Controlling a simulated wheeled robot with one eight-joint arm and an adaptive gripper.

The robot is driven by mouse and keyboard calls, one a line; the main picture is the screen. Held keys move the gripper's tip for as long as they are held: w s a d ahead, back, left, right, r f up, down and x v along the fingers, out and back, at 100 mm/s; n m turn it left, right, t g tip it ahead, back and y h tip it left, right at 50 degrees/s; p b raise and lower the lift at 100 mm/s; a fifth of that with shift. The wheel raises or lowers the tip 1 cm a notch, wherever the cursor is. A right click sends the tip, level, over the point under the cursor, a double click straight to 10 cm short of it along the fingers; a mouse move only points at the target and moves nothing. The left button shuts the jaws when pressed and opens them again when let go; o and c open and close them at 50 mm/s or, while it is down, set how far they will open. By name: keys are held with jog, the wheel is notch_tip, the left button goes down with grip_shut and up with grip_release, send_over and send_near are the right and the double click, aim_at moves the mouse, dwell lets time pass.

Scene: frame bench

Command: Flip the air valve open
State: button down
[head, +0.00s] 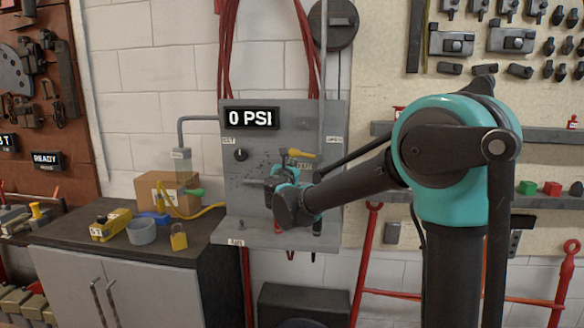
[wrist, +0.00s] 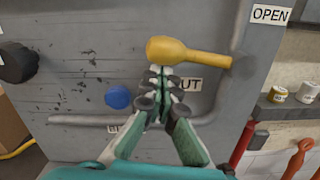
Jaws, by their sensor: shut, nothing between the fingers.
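The air valve has a yellow lever (wrist: 185,52) on the grey panel (wrist: 110,25); in the wrist view it lies nearly level, its thick end to the left. The lever also shows in the head view (head: 302,153), just above my gripper. An "OPEN" label (wrist: 270,14) is at the panel's upper right, apart from the lever. My gripper (wrist: 162,78) is shut and empty, its fingertips just below the lever's thick end. I cannot tell whether they touch it. The fingers partly cover a label ending in "UT". The display (head: 250,118) reads 0 PSI.
A black knob (wrist: 17,62) and a blue round button (wrist: 118,97) are on the panel left of my fingers. A pipe (wrist: 85,120) runs below them. In the head view, a bench (head: 120,243) with a cardboard box (head: 165,192) and a yellow padlock (head: 179,236) stands left.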

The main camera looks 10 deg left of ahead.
aim_at(293, 151)
notch_tip(293, 151, up, 3)
jog(key=shift+r+m, duration=0.1)
jog(key=shift+m, duration=0.3)
jog(key=shift+d+r+m, duration=0.1)
jog(key=shift+r+m, duration=0.2)
jog(key=shift+r, duration=0.05)
jog(key=d+r+m+h, duration=0.1)
jog(key=d+r+m, duration=0.5)
jog(key=m, duration=0.4)
jog(key=shift+d+r+m, duration=0.25)
jog(key=shift+r+m, duration=0.05)
jog(key=shift+r, duration=0.1)
jog(key=shift+s+d, duration=0.1)
jog(key=shift+d, duration=0.05)
